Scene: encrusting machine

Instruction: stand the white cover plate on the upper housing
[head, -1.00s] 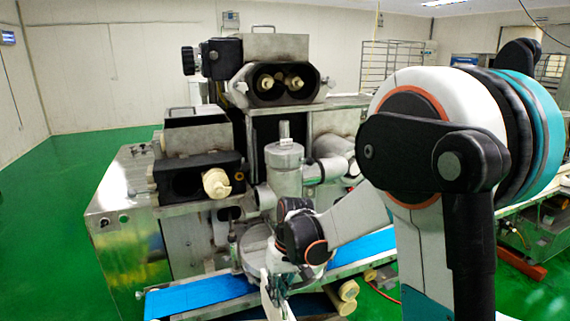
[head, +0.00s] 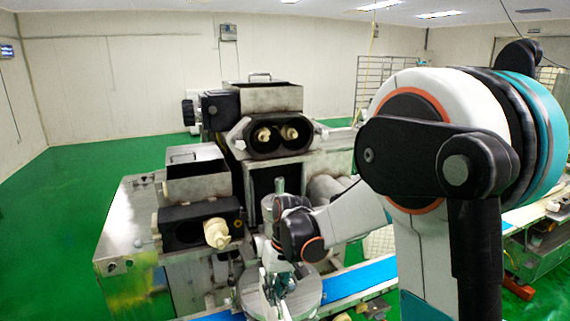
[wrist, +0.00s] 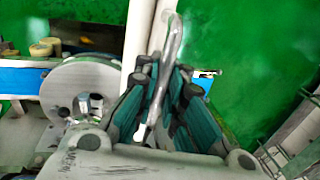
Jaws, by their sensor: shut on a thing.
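My gripper (wrist: 165,105) is shut on a thin grey-white piece (wrist: 171,45), seen nearly edge-on between the teal finger pads in the wrist view. It appears to be the white cover plate, but its full outline does not show. In the head view my gripper (head: 277,284) hangs low in front of the machine, and the plate is hard to make out there. The upper housing (head: 250,141) is the black block with an oval opening and two beige screw ends, high on the machine. It is above and well behind my gripper, which does not touch it.
A lower black housing (head: 184,229) with one beige screw juts out at left. A round metal disc (head: 308,290) and blue conveyor belt (head: 358,280) lie close to my gripper. A metal hopper (head: 270,97) tops the upper housing. Green floor is open at left.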

